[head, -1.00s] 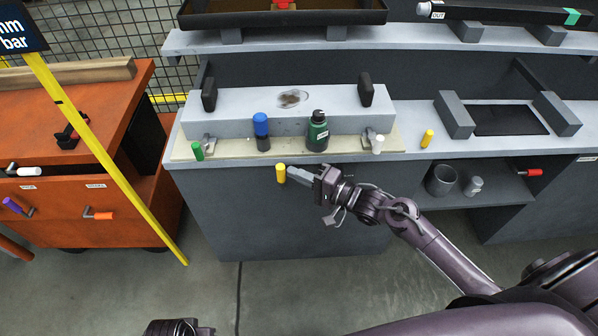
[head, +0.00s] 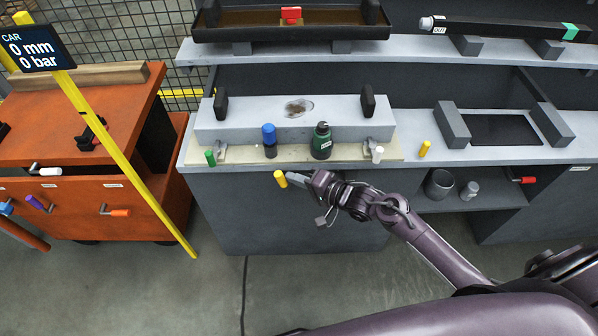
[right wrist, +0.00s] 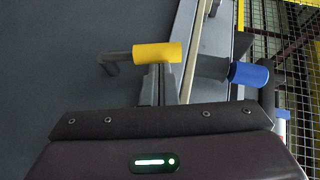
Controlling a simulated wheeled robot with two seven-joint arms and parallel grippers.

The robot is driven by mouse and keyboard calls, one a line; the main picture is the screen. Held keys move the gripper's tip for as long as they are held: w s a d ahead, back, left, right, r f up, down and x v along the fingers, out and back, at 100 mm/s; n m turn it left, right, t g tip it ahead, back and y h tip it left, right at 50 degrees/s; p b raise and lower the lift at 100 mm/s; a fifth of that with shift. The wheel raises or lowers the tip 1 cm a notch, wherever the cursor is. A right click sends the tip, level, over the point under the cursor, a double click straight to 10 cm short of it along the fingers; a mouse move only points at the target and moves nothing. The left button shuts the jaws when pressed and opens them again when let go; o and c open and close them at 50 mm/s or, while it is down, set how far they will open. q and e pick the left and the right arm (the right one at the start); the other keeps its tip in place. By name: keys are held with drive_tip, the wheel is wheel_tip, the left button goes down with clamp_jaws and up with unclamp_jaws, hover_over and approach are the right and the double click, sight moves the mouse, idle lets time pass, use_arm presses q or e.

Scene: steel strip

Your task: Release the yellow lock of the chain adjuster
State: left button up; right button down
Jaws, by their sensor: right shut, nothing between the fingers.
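The yellow lock handle (head: 280,179) sticks out at the front face of the grey bench, just below its top edge. It leans slightly, its top to the left. My right gripper (head: 292,180) is shut and empty, its fingertips at the right side of the handle, seemingly touching it. In the right wrist view the yellow handle (right wrist: 157,54) lies across just beyond the closed fingertips (right wrist: 158,70), with a dark bent rod running from its left end. My left gripper does not show clearly.
An orange cabinet (head: 75,195) is left. The floor in front is clear.

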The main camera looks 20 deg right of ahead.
sight(279, 177)
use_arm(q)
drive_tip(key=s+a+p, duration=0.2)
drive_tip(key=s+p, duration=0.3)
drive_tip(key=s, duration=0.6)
use_arm(e)
drive_tip(key=a+g+h+p, duration=0.1)
drive_tip(key=a+n+h+p, duration=0.1)
drive_tip(key=p, duration=0.1)
drive_tip(key=w+a+r+n+g+h+p, duration=0.1)
drive_tip(key=a+h+p, duration=0.1)
drive_tip(key=shift+g, duration=0.3)
use_arm(q)
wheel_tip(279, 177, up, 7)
drive_tip(key=p, duration=0.1)
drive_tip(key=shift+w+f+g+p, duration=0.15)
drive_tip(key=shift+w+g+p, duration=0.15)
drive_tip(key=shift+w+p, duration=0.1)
use_arm(e)
drive_tip(key=shift+w+a+f+n+g+h, duration=0.2)
drive_tip(key=shift+a+f+n+g+h, duration=0.1)
drive_tip(key=shift+a+f+h, duration=0.3)
drive_tip(key=shift+w+a+f+n+g+h, duration=0.2)
drive_tip(key=shift+a+f+n+h, duration=0.1)
drive_tip(key=shift+a+f+h, duration=0.25)
drive_tip(key=shift+w+a+f+n+g+h, duration=0.25)
drive_tip(key=shift+a+f+h, duration=0.2)
drive_tip(key=shift+a+h, duration=0.3)
drive_tip(key=shift+s+a, duration=0.1)
